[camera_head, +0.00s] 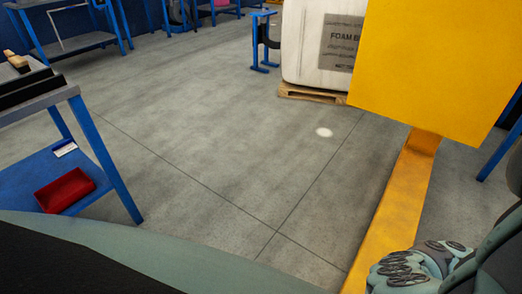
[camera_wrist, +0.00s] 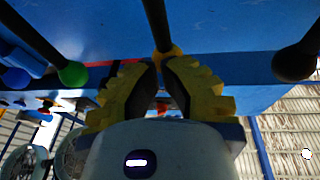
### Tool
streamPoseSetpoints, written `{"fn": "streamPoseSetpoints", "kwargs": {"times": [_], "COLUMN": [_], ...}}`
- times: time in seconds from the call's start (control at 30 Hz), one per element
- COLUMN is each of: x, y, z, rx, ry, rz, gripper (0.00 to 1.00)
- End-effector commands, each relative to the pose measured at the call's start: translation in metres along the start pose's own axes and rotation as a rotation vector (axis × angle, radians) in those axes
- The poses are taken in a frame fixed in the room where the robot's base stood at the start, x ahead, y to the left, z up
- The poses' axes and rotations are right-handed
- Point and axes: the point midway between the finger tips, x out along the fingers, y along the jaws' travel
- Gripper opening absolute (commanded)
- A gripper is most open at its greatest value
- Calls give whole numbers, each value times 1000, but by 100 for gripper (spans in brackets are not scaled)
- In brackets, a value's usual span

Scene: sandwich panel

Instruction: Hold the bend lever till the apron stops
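In the wrist view, several dark levers with round knobs stick out from a blue machine face. My gripper (camera_wrist: 164,68), with yellow stepped fingers and dark pads, points at the middle lever (camera_wrist: 157,20). That lever has a yellow knob (camera_wrist: 166,54), which sits right at my fingertips and is partly hidden by them. The fingers are close together, but I cannot tell whether they grip the knob. A green knob (camera_wrist: 73,73) and a blue knob (camera_wrist: 15,77) are to the left, and a black knob (camera_wrist: 294,64) is to the right. No lettering shows which is the bend lever. The apron is not identifiable.
In the head view, a yellow panel on a post (camera_head: 425,60) blocks the right side. A blue bench (camera_head: 40,105) with a red tray (camera_head: 65,190) is at left. A foam pallet (camera_head: 318,45) stands behind. The grey floor between is clear.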

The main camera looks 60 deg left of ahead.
Motion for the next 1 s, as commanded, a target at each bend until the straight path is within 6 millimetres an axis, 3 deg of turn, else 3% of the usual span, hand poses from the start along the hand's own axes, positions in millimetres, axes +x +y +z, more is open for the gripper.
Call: {"fn": "streamPoseSetpoints", "kwargs": {"times": [0.03,0.17,1.0], "x": [7,13,9], "y": [0,0,-1], "z": [-7,-3,1], "rx": [-5,-13,-11], "ry": [-28,-79,-74], "rz": [6,6,0], "gripper": [0,0,0]}}
